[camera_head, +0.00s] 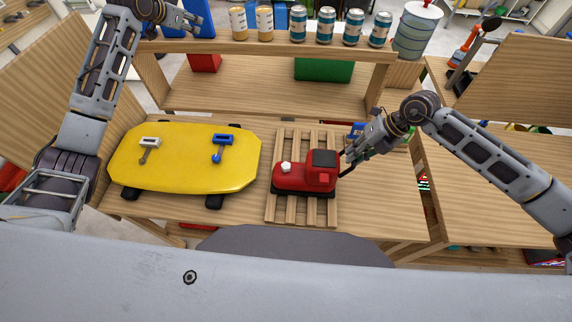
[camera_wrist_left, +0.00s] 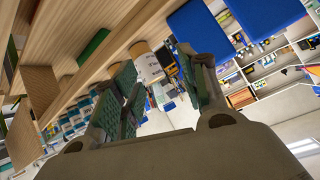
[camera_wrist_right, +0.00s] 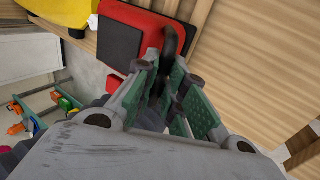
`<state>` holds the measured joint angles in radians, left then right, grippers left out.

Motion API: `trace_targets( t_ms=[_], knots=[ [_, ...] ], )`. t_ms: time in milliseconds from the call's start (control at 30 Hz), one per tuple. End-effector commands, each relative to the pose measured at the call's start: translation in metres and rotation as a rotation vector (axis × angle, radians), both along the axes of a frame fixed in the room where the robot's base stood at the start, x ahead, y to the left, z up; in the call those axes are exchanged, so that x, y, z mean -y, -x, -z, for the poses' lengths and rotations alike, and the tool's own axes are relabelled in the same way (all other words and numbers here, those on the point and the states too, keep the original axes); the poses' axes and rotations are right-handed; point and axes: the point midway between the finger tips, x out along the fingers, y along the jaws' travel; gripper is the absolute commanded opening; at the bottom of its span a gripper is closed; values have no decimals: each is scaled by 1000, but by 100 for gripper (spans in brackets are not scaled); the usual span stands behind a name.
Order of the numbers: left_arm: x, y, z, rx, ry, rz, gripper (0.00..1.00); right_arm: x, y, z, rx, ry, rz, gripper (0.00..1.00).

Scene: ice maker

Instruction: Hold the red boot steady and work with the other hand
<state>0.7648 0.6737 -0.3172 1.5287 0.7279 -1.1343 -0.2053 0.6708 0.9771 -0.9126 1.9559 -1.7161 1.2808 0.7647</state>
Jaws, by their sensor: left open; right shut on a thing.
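The red boot (camera_head: 305,180), a blocky red body with a dark base, a black top panel and a white knob, stands on a wooden slatted pallet (camera_head: 273,203) on the table. In the right wrist view its red body (camera_wrist_right: 158,18) shows at the top, with a black curved handle (camera_wrist_right: 172,42) sticking out. My right gripper (camera_head: 350,156) is at the boot's right side, shut on this black handle (camera_head: 346,168); the fingers partly hide the grip. My left gripper (camera_head: 182,20) is open and empty, raised at the upper left near the shelf, well away from the boot.
A yellow board (camera_head: 185,180) with a white lever (camera_head: 149,142) and a blue lever (camera_head: 222,141) lies left of the boot. Several cans (camera_head: 326,25) line the shelf above. A green box (camera_head: 325,70) sits below them. The table right of the pallet is fairly clear.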

Motion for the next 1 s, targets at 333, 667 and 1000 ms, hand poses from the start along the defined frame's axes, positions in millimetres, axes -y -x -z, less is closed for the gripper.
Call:
trace_targets(
  t_ms=[333,667,1000],
  knots=[
    [94,23,42,-134,-78,180,43,0,0,0,1,0,0,0],
    [174,63,85,-267,-169,358,43,0,0,0,1,0,0,0],
    [245,119,130,-409,-283,551,43,0,0,0,1,0,0,0]
  ],
)
